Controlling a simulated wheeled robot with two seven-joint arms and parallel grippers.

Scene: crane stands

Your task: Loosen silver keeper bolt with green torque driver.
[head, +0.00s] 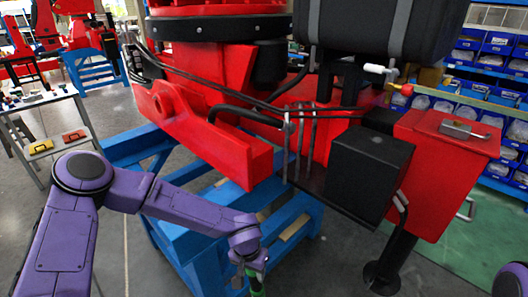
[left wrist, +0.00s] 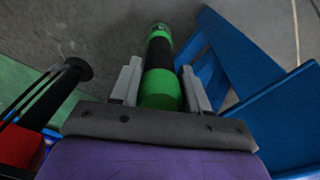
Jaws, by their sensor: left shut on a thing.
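The green torque driver (left wrist: 159,97), green with a black grip section, lies between the two grey fingers of my left gripper (left wrist: 162,80). The gripper is shut on it. In the head view only a small green part of the driver (head: 258,291) shows at the bottom edge, under my left gripper (head: 254,268). The gripper is low, in front of the blue stand (head: 190,243). I cannot make out the silver keeper bolt in either view. My right gripper is out of view; only a purple part of my right arm shows at the bottom right.
The red crane body (head: 215,140) rests above the blue stand, with a black box (head: 368,172) and a red box (head: 440,160) on its right. Hoses and rods hang near its middle. A small table (head: 70,115) stands at left. Blue bins (head: 497,42) line the right. Grey floor is open at front left.

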